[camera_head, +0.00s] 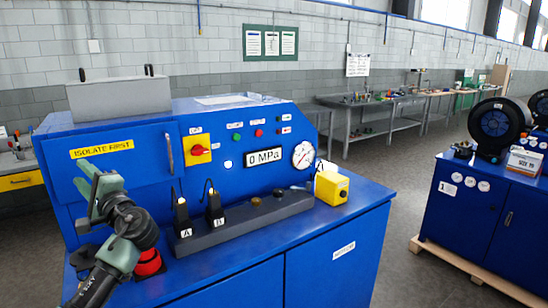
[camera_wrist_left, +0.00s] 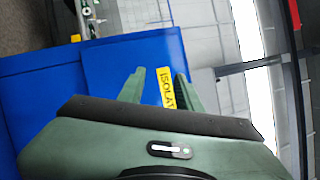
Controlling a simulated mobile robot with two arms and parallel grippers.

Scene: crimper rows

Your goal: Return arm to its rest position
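My left gripper (camera_head: 88,178) is green-grey and raised at the left, in front of the blue crimper cabinet (camera_head: 230,170). Its fingers point up and toward the cabinet, below the yellow "ISOLATE FIRST" label (camera_head: 102,148). In the left wrist view the two fingers of the gripper (camera_wrist_left: 160,78) stand apart with nothing between them. The label (camera_wrist_left: 166,88) shows behind the gap, at some distance. My right gripper is not in view.
A red and black button (camera_head: 148,263) sits just below my left wrist. A dark rail (camera_head: 245,225) holds two black handsets, A (camera_head: 183,218) and B (camera_head: 214,207). A yellow box (camera_head: 331,187) stands at the right end. A second blue cabinet (camera_head: 490,215) is farther right, across open floor.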

